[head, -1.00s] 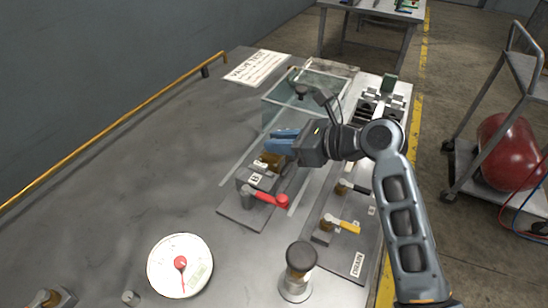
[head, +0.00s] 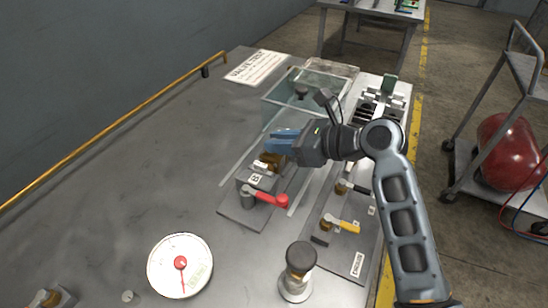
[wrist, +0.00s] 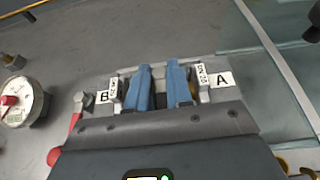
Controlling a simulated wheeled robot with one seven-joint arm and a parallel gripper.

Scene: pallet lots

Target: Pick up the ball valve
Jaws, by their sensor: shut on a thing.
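My gripper (head: 272,143) has blue fingers and is shut at the test fixture on the bench. A brass ball valve (head: 273,158) shows just under the fingertips in the head view, with a white tag beside it. In the wrist view, the two blue fingers (wrist: 160,88) stand close together with a narrow gap, and a bit of the brass valve (wrist: 194,93) shows beside the right finger. The fingers hide most of the valve. I cannot tell whether it is clear of its seat.
A fixture with a red lever (head: 268,198) stands just in front. A yellow-handled valve (head: 340,223) is on the drain plate. A glass-walled tank (head: 315,85) stands behind my gripper. A round gauge (head: 180,265) is at the front left. The bench's left part is clear.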

